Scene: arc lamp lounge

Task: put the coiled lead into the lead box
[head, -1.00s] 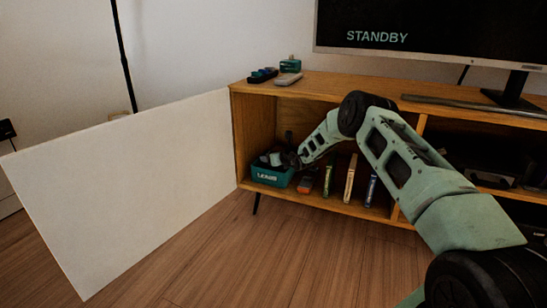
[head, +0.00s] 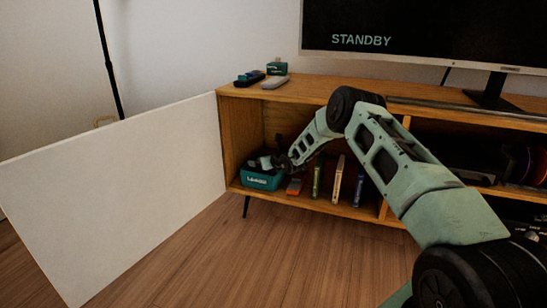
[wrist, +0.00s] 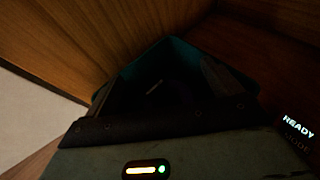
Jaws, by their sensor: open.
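The lead box (head: 261,181) is a teal open box with white lettering, standing at the left end of the open cabinet's lower shelf. My gripper (head: 276,162) is at the box's top right, over its opening, with the jaws open. In the wrist view the teal box (wrist: 135,68) lies right in front of my gripper, its inside very dark. A small pale mark and a greyish shape show in there; I cannot tell whether either is the coiled lead. A pale shape also shows at the box's top in the head view. I cannot make out the coiled lead for sure.
The white cabinet door (head: 120,200) stands wide open on the left. An orange-grey item (head: 295,187) and several upright cases (head: 337,180) stand right of the box. The wood floor in front is clear.

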